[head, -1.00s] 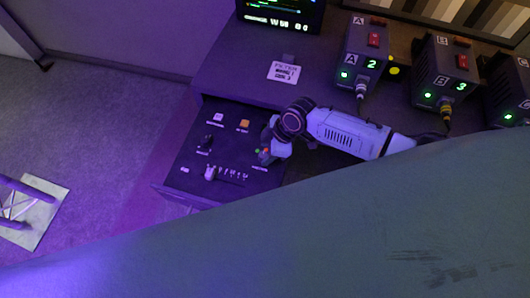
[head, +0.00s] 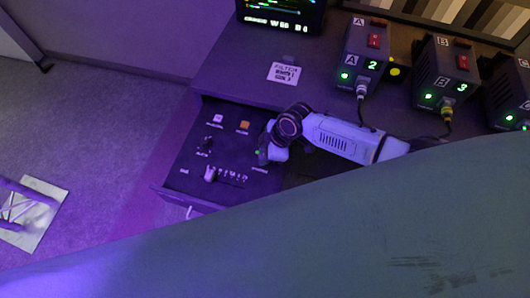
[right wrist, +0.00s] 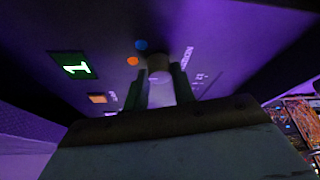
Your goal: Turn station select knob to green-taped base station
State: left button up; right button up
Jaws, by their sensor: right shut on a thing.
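My right gripper (head: 265,150) reaches over the panel's right side and hides the knob in the head view. In the right wrist view its two fingers (right wrist: 161,85) are closed on the knob's sides. Base stations A (head: 362,55), B (head: 445,75) and C (head: 508,95) stand on the desk. Green tape on a station cannot be made out.
A green square marked 1 (right wrist: 74,66) shows in the right wrist view. The panel also has an orange button (head: 243,126), a dark knob (head: 207,143) and several small levers (head: 232,176). A monitor (head: 282,14) stands behind. A large grey-green surface (head: 300,235) blocks the foreground.

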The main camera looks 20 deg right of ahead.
pick_arm(q)
jog(key=shift+f, duration=0.1)
pick_arm(e)
jog(key=n+b, duration=0.1)
jog(key=n, duration=0.1)
jog(key=n+g+b, duration=0.1)
jog(key=n+b, duration=0.1)
jog(key=shift+w+f+g+b, duration=0.15)
jog(key=shift+w+g+b, duration=0.05)
jog(key=shift+g+b, duration=0.1)
jog(key=n+b, duration=0.1)
jog(key=n, duration=0.1)
jog(key=n+g+b, duration=0.1)
jog(key=n+b, duration=0.1)
jog(key=shift+w+n+g, duration=0.1)
jog(key=shift+n+g, duration=0.2)
jog(key=shift+n+h+b, duration=0.3)
jog(key=shift+n+b, duration=0.1)
jog(key=shift+r+n, duration=0.2)
jog(key=shift+n, duration=0.1)
pick_arm(q)
notch_tip(320, 180, down, 8)
jog(key=a, duration=0.2)
jog(key=shift+a+r, duration=0.2)
jog(key=shift+a, duration=0.05)
pick_arm(e)
jog(key=shift+g, duration=0.3)
pick_arm(q)
jog(key=shift+d, duration=0.25)
